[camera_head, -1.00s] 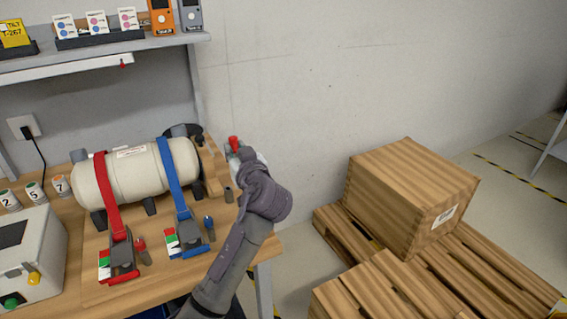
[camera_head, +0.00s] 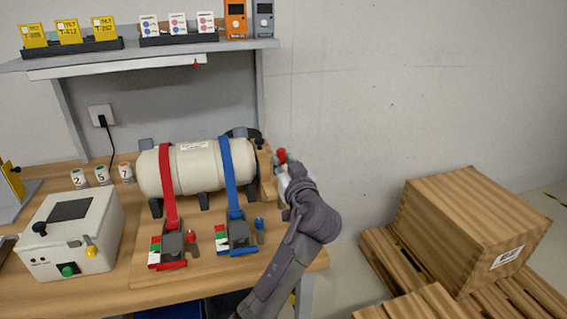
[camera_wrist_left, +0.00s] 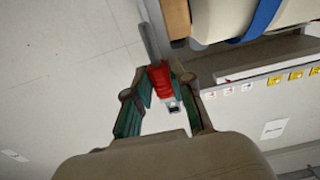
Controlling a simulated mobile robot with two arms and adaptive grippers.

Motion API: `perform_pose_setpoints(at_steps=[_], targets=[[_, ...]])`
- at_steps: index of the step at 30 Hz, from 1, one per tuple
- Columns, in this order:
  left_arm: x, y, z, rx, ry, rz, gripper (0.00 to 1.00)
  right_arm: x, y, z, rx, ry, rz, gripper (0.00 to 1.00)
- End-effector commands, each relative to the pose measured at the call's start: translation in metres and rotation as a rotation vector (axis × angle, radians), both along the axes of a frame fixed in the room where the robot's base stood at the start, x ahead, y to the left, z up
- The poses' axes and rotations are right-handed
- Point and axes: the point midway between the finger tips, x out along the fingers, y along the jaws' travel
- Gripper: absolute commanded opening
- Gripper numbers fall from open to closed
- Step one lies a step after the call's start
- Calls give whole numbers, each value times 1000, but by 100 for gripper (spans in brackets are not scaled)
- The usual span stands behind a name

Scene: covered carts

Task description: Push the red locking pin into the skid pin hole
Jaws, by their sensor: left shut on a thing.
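My left gripper (camera_head: 283,165) is shut on a red locking pin (camera_head: 281,155), just right of the wooden end block (camera_head: 266,172) of the skid. In the left wrist view the pin's red grip (camera_wrist_left: 161,80) sits between the fingers, and its grey shaft (camera_wrist_left: 149,40) points away toward the top of the view. The skid carries a cream tank (camera_head: 195,171) under a red strap (camera_head: 168,185) and a blue strap (camera_head: 230,172). I cannot make out the skid pin hole. My right gripper is not in view.
A red-topped piece (camera_head: 192,238) and a blue-topped piece (camera_head: 260,229) stand beside the strap ratchets. A control box (camera_head: 75,230) is at left. A wooden crate (camera_head: 470,235) on pallets is at right.

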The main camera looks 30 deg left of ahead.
Motion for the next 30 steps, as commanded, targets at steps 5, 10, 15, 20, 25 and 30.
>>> perform_pose_setpoints(at_steps=[5, 10, 15, 20, 25, 30], targets=[[0, 0, -24, 0, 0, 0, 0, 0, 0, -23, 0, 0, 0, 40], [0, 0, -38, -1, 1, 0, 0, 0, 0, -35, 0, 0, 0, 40], [0, 0, -42, 0, 0, 0, 0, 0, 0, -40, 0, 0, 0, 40], [0, 0, -41, 0, 0, 0, 0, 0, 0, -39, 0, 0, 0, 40], [0, 0, -41, 0, 0, 0, 0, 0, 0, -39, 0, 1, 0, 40], [0, 0, -41, 0, 0, 0, 0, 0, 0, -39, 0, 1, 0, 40]])
